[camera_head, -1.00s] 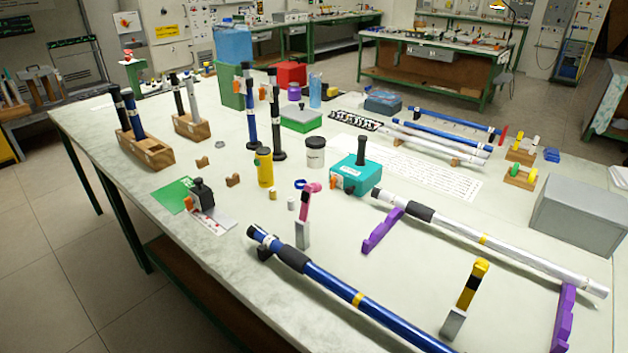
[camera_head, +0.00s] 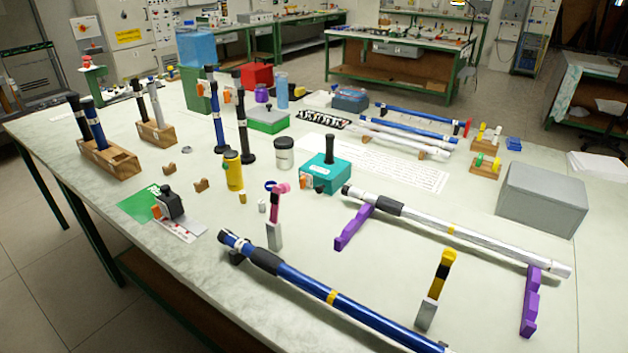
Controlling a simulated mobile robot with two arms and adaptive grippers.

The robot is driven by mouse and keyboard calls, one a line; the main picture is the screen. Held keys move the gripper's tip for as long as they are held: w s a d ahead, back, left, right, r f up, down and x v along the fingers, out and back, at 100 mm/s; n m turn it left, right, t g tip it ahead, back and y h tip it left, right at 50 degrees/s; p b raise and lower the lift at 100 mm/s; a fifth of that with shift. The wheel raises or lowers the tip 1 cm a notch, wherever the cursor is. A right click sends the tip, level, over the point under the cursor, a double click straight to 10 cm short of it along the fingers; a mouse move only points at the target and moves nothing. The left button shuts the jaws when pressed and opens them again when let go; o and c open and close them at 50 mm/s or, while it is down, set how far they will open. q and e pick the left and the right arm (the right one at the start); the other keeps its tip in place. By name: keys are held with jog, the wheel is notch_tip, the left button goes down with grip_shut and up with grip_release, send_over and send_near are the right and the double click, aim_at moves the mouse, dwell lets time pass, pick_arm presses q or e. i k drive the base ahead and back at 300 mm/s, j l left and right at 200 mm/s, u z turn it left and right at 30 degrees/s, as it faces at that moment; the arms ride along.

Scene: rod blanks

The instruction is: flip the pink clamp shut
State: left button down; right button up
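The pink clamp (camera_head: 275,206) stands near the middle front of the table. Its pink arm points up from a grey block (camera_head: 274,236), with a rounded pink head at the top, so it looks raised. A blue rod (camera_head: 345,306) with a black grip and a yellow band runs just in front of the block. The block's lower edge is close to the rod, and I cannot tell whether they touch. Neither of my grippers shows in the head view.
A yellow clamp (camera_head: 441,274) on a grey block stands to the right. A white rod (camera_head: 480,243) lies across purple supports (camera_head: 353,228). A teal box (camera_head: 327,174) and a yellow bottle (camera_head: 233,170) stand behind the pink clamp. A grey box (camera_head: 542,199) is at right.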

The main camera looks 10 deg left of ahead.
aim_at(284, 187)
jog(key=j+z, duration=0.85)
jog(key=z, duration=0.15)
jog(key=k+j+z, duration=0.1)
jog(key=j+z, duration=0.4)
jog(key=k+j+z, duration=0.15)
jog(key=j, duration=0.4)
jog(key=k+j+z, duration=0.15)
jog(key=k+j, duration=0.25)
jog(key=k+j+z, duration=0.1)
jog(key=k+j, duration=0.2)
jog(key=j, duration=0.25)
jog(key=k+j+z, duration=0.15)
jog(key=k+j, duration=0.45)
jog(key=j, duration=0.15)
jog(key=k+j, duration=0.25)
jog(key=j, duration=0.15)
jog(key=k+j, duration=0.25)
jog(key=j, duration=0.15)
